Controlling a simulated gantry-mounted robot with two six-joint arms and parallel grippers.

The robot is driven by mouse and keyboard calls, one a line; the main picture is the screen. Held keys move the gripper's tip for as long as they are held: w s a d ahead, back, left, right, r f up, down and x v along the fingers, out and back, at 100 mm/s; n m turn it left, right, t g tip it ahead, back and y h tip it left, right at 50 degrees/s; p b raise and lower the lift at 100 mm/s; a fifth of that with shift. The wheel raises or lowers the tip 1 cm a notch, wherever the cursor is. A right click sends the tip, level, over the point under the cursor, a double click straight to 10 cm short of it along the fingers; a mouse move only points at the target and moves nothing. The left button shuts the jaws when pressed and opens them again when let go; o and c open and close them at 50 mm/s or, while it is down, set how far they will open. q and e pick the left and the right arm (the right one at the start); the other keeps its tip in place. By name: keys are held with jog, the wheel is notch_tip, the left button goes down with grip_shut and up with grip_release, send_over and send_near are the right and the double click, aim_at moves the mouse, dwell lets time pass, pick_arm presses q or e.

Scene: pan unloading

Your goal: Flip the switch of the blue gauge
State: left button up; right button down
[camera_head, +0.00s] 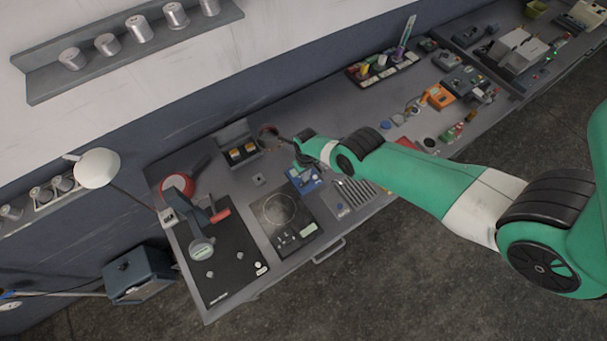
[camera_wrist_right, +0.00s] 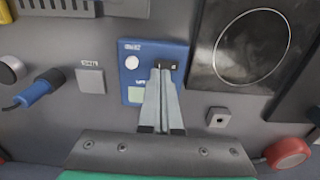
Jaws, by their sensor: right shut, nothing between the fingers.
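The blue gauge (camera_head: 308,185) sits on the workbench beside the black hot plate in the head view. In the right wrist view the blue gauge (camera_wrist_right: 129,77) shows a round white dial, a pale green display and a small black switch (camera_wrist_right: 172,64) at its upper right. My right gripper (camera_wrist_right: 163,74) is shut and empty, its fingertips over the gauge right at the switch. Contact cannot be told for sure. The fingers cover part of the gauge's front. In the head view my right gripper (camera_head: 301,162) is small above the gauge. My left gripper is not in view.
The black hot plate (camera_head: 262,222) with a circle lies beside the gauge. A red pan (camera_head: 178,186) stands at the bench's left end. A blue-handled plug (camera_wrist_right: 40,86) and a small grey block (camera_wrist_right: 218,117) are near the gauge. Small parts crowd the bench further right.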

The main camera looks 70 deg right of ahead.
aim_at(306, 183)
notch_tip(306, 183, up, 4)
jog(key=p, duration=0.3)
jog(key=shift+r, duration=0.15)
dwell(0.3)
